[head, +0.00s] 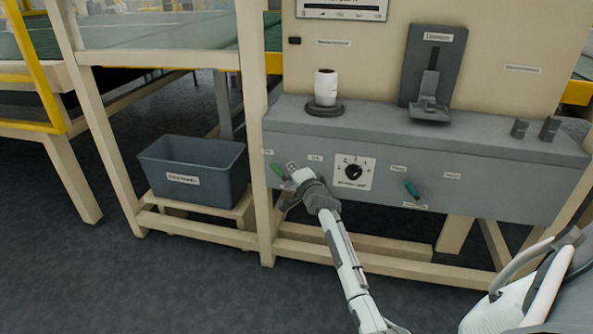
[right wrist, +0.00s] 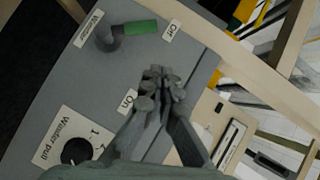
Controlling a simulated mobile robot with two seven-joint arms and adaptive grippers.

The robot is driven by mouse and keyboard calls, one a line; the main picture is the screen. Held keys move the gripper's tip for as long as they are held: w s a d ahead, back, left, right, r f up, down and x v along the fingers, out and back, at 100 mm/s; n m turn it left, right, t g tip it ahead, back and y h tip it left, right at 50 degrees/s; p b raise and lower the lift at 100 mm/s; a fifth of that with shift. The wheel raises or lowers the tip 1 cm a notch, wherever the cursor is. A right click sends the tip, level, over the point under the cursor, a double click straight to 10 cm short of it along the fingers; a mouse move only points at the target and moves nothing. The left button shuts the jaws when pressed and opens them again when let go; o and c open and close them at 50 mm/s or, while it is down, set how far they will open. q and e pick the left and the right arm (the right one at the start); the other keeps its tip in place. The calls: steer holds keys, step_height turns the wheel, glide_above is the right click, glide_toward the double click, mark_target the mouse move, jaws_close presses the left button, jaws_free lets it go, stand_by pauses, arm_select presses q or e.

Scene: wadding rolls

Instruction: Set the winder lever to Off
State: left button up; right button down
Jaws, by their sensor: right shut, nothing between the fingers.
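The winder lever (right wrist: 140,28) has a green handle on a dark round pivot on the front of the grey panel. In the right wrist view its handle points toward the Off label (right wrist: 172,32), and the On label (right wrist: 128,100) is off to its side. In the head view the green handle (head: 278,171) shows at the panel's left end, partly behind my gripper. My right gripper (right wrist: 158,78) is shut and empty, close to the panel and between the On label and the handle, apparently apart from the handle. In the head view the right gripper (head: 292,168) covers the lever's pivot.
A rotary knob (head: 353,172) with a numbered white plate sits right of the lever; a second green lever (head: 411,188) is farther right. A grey bin (head: 190,170) stands on a low shelf to the left. A red and white roll (head: 326,88) stands on the ledge above.

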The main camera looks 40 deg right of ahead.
steer(key=shift+r+v, duration=0.2)
steer(key=shift+v, duration=0.75)
steer(key=shift+r+v, duration=0.15)
steer(key=shift+v, duration=0.75)
steer(key=shift+w+a, duration=0.1)
